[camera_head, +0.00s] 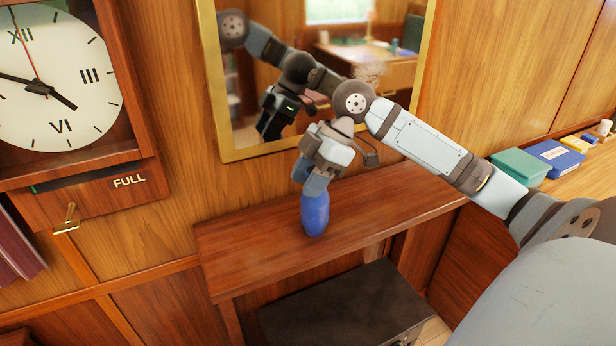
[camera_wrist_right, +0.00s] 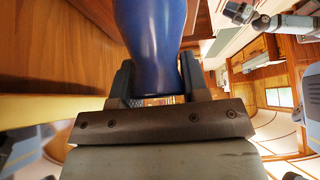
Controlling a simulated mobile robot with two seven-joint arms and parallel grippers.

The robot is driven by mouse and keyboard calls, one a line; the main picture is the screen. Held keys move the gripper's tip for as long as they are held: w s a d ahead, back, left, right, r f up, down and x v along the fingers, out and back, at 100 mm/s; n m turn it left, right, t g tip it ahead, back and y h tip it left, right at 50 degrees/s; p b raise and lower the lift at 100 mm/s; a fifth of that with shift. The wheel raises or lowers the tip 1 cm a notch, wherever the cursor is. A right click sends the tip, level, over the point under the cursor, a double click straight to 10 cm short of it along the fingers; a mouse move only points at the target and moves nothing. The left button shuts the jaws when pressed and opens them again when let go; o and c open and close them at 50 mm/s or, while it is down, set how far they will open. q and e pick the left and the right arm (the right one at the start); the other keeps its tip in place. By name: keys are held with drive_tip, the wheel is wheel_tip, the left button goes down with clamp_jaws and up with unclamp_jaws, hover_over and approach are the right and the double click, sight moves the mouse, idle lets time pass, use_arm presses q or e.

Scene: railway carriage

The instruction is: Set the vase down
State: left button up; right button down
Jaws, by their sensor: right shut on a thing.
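The blue vase (camera_head: 315,215) is upright at the wooden shelf (camera_head: 240,250) below the mirror. My right gripper (camera_head: 316,190) is above the vase and shut on its upper part. In the right wrist view the vase (camera_wrist_right: 152,40) rises between the two fingers of my right gripper (camera_wrist_right: 155,85). The vase's base appears at or very close to the shelf top; I cannot tell whether it touches. My left gripper is not in view.
A gold-framed mirror (camera_head: 228,100) hangs behind the shelf and reflects my arm. A wall clock (camera_head: 60,80) is at the left. A dark box (camera_head: 340,305) stands below the shelf. Green (camera_head: 520,167) and blue (camera_head: 553,156) boxes lie at the right. The shelf is clear beside the vase.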

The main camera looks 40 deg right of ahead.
drive_tip(key=c, duration=0.5)
unclamp_jaws()
drive_tip(key=shift+c, duration=0.2)
drive_tip(key=v, duration=1.3)
drive_tip(key=shift+d+r, duration=0.15)
drive_tip(key=shift+r, duration=0.25)
drive_tip(key=shift+s, duration=0.1)
clamp_jaws()
idle(0.4)
